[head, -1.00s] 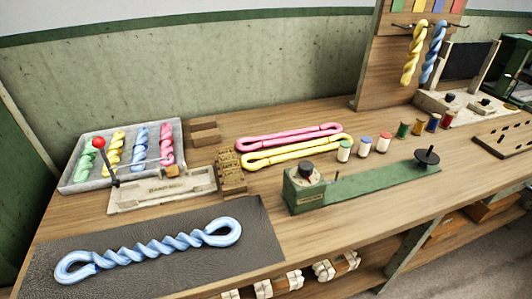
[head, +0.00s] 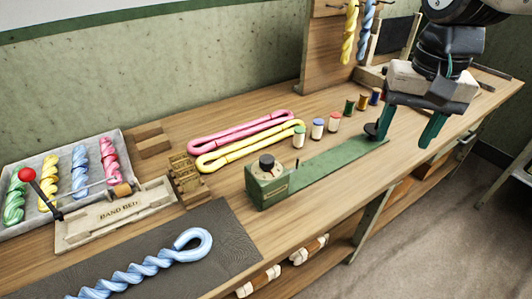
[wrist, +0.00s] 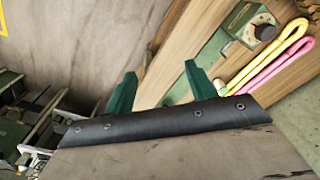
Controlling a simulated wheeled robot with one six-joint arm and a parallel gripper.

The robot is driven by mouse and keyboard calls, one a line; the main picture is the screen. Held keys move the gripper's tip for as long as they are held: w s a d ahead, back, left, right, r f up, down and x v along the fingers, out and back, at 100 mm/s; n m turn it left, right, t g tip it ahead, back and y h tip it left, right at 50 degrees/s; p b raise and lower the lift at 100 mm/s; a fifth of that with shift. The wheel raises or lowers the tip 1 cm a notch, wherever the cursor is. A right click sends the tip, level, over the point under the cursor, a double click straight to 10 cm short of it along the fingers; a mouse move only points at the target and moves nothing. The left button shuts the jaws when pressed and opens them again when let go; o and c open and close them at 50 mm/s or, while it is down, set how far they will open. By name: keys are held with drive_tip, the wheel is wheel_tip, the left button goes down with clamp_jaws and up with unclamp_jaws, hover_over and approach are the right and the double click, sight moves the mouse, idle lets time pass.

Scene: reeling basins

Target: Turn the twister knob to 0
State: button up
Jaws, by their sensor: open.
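The twister is a green box (head: 258,190) with a long green base strip (head: 335,158) running to the right along the bench. Its black knob (head: 267,162) sits on top of the box; its setting is too small to read. In the wrist view the knob (wrist: 266,31) shows at the upper right, on the box beside a pale dial. My gripper (head: 406,134) has green fingers spread apart and empty, above the right end of the strip, well right of the knob. In the wrist view the fingers (wrist: 157,90) also stand apart with nothing between them.
Pink (head: 240,130) and yellow (head: 250,147) skeins lie behind the twister. Several thread spools (head: 334,121) stand behind the strip. A band bed (head: 118,213) with a red-balled lever and a dark mat (head: 215,240) with a blue twist lie left. Bench front is clear.

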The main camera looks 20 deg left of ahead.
drive_tip(key=w+a+f, duration=0.1)
drive_tip(key=w+a, duration=0.1)
drive_tip(key=a, duration=0.4)
drive_tip(key=w+a+f, duration=0.2)
drive_tip(key=a, duration=0.4)
hover_over(266, 159)
drive_tip(key=shift+g, duration=0.3)
drive_tip(key=f, duration=0.4)
drive_tip(key=shift+w+d, duration=0.15)
drive_tip(key=shift+d, duration=0.15)
drive_tip(key=f, duration=0.6)
drive_tip(key=shift+a+f, duration=0.25)
drive_tip(key=shift+f, duration=0.7)
drive_tip(key=c, duration=1)
